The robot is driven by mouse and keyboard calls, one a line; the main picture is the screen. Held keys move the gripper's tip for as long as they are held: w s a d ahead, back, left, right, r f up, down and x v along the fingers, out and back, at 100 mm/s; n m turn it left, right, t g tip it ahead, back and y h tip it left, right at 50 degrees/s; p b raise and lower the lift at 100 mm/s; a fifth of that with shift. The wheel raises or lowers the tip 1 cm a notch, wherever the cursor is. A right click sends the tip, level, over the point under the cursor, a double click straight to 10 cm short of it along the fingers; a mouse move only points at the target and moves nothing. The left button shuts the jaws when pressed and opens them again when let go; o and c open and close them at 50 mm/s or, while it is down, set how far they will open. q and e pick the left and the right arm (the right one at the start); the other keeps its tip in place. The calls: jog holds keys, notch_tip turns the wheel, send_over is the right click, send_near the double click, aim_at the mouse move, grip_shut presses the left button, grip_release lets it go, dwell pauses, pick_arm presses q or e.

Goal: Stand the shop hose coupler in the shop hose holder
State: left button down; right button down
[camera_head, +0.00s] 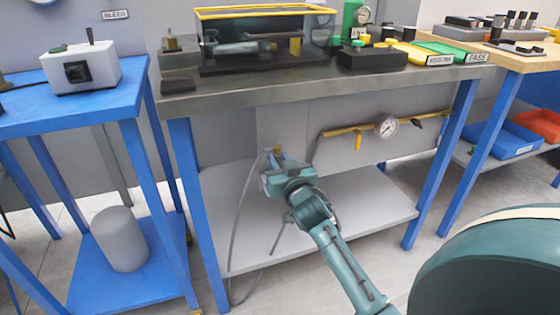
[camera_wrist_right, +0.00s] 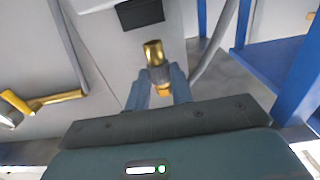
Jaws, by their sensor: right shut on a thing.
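My right gripper (camera_head: 275,166) is under the middle bench, in front of the grey back panel. It is shut on the shop hose coupler, a brass cylinder (camera_wrist_right: 153,52) that sticks out past the fingers in the wrist view. In the head view the coupler is a small brass spot (camera_head: 279,153), mostly hidden by the gripper. A grey hose (camera_head: 239,215) hangs beside it. A dark rectangular block (camera_wrist_right: 140,13) lies beyond the coupler in the wrist view, apart from it. I cannot tell whether this is the shop hose holder. My left gripper is not in view.
A yellow pipe with a gauge (camera_head: 387,126) runs right of the gripper. The bench's blue legs (camera_head: 193,200) stand on both sides, and its lower shelf (camera_head: 370,205) is mostly clear. A blue table (camera_head: 100,100) stands at left.

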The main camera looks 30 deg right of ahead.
dwell(0.6)
jog(key=shift+f+b, duration=0.7)
jog(key=shift+f, duration=0.9)
dwell(0.6)
jog(key=c, duration=1.1)
grip_release()
jog(key=shift+c, duration=0.2)
